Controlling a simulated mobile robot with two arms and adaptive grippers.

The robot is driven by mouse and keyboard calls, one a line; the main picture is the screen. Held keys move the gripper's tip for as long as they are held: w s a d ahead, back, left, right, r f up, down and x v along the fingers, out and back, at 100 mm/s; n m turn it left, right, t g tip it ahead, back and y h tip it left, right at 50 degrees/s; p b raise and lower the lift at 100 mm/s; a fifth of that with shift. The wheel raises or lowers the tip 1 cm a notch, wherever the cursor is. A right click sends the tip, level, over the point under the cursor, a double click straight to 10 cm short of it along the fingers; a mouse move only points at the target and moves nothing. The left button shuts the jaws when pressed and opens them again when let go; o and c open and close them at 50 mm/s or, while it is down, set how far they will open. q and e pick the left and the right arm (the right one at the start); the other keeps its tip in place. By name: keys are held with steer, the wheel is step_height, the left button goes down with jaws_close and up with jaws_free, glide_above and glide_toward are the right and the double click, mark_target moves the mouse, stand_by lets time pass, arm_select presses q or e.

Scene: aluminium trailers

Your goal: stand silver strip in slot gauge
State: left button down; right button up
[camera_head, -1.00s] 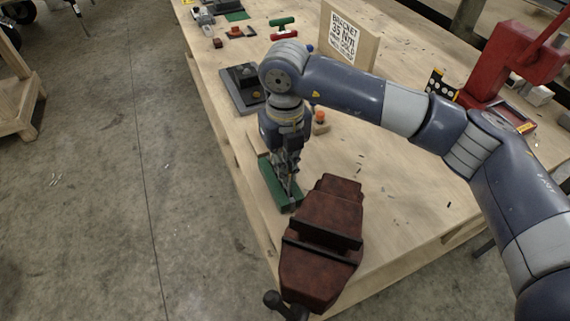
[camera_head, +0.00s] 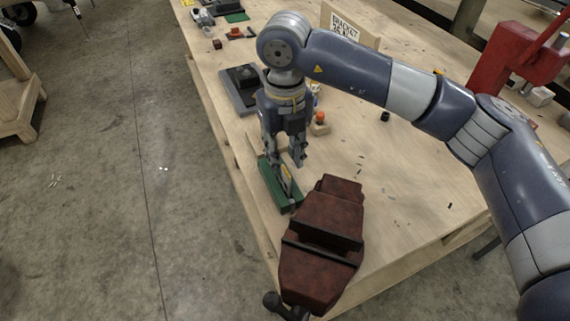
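The green slot gauge (camera_head: 270,178) lies on the workbench near its left edge, just behind the vise. A thin silver strip (camera_head: 290,186) shows at the gauge, rising a little above the green block and apparently in its slot. How deep it sits cannot be told. My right gripper (camera_head: 286,158) points down just above the gauge, with its fingers spread apart on either side of the strip's upper part. It appears to hold nothing. My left gripper is not in view.
A rusty red vise (camera_head: 322,240) stands close in front of the gauge. Behind my gripper are a dark block on a grey plate (camera_head: 240,90) and an orange-topped piece (camera_head: 320,122). A red press (camera_head: 520,55) stands at the right.

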step_height(320, 180, up, 8)
steer(key=shift+f, duration=0.25)
stand_by(0.4)
